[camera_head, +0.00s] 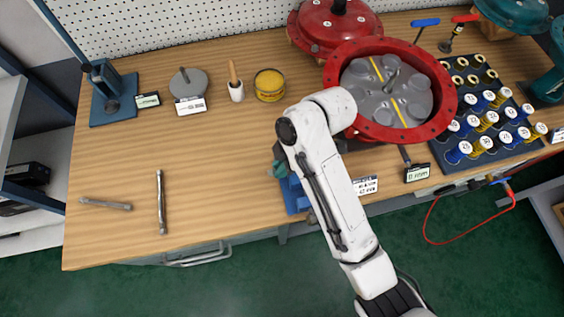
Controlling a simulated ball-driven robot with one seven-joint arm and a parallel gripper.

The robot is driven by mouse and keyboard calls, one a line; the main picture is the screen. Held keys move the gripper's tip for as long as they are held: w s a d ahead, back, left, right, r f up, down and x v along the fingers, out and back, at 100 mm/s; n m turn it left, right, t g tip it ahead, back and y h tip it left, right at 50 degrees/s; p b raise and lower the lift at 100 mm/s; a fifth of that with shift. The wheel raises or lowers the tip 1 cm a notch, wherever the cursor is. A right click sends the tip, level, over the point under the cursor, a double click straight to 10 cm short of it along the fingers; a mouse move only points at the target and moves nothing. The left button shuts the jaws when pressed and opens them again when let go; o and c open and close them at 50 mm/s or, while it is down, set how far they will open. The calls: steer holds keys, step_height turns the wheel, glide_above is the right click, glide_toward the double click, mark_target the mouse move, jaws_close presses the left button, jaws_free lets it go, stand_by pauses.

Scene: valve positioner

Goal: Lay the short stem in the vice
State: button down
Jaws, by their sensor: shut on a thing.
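The vice (291,195) is blue and stands at the bench's front edge, mostly hidden behind my white arm. A rounded teal part (287,172) shows at its left side. My gripper is hidden behind my own arm, so I cannot see what is between its fingers. A grey metal rod (106,205) lies crosswise at the bench's left. A longer grey rod (161,203) lies to its right, pointing front to back. I cannot tell whether either is the short stem. The vice jaws are not visible.
A red round housing (444,104) with a grey inside stands right of my arm. A blue rack (478,75) of springs is farther right. A yellow tin (269,86), a brush pot (236,92) and a grey disc (188,83) stand at the back. The bench's left middle is clear.

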steer(key=c, duration=1)
jaws_free()
steer(key=shift+c, duration=0.2)
